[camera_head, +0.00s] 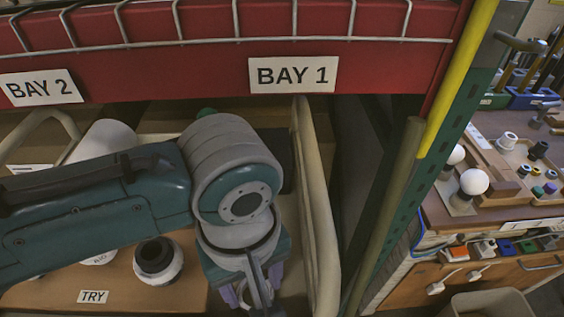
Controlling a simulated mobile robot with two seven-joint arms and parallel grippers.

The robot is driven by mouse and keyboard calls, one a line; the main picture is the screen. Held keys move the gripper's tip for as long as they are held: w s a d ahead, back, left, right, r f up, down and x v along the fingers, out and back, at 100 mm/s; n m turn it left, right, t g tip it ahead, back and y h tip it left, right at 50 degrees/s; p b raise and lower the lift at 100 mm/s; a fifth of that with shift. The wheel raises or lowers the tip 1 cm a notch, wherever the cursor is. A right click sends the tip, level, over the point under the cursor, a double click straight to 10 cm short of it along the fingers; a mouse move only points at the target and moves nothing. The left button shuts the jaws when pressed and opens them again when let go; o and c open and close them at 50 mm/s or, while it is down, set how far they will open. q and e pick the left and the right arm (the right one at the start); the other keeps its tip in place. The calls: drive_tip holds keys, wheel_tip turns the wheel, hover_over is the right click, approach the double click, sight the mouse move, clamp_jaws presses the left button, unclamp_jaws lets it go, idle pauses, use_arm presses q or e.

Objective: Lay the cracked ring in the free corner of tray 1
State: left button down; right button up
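My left arm reaches in from the left, and its gripper (253,288) points down at the bottom centre, below the BAY 1 sign. Purple finger parts show on both sides of it, but the tips run low and I cannot tell whether it is open or holds something. I cannot pick out a cracked ring or a label for tray 1. A white round part with a dark opening (158,258) stands on a tan board (150,298) marked TRY, left of the gripper. My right gripper is not in view.
A red beam (200,65) with a wire rail crosses above the arm. A pale curved rail (318,215) and a yellow-and-green post (455,85) stand right of the gripper. A workbench (440,215) at the right holds bulbs (474,181) and small round parts. A white cylinder (108,138) is partly behind my arm.

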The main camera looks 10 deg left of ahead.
use_arm(q)
drive_tip(key=shift+f, duration=0.2)
drive_tip(key=shift+c, duration=1)
unclamp_jaws()
drive_tip(key=shift+r, duration=0.15)
wheel_tip(320, 180, up, 11)
drive_tip(key=p, duration=0.3)
drive_tip(key=s+a+r+m+t, duration=0.1)
drive_tip(key=s+a+m+t, duration=0.2)
drive_tip(key=s+a+m, duration=0.6)
drive_tip(key=shift+s+a+r+m+t, duration=0.3)
drive_tip(key=shift+s+a+r+m, duration=0.1)
drive_tip(key=shift+a, duration=0.25)
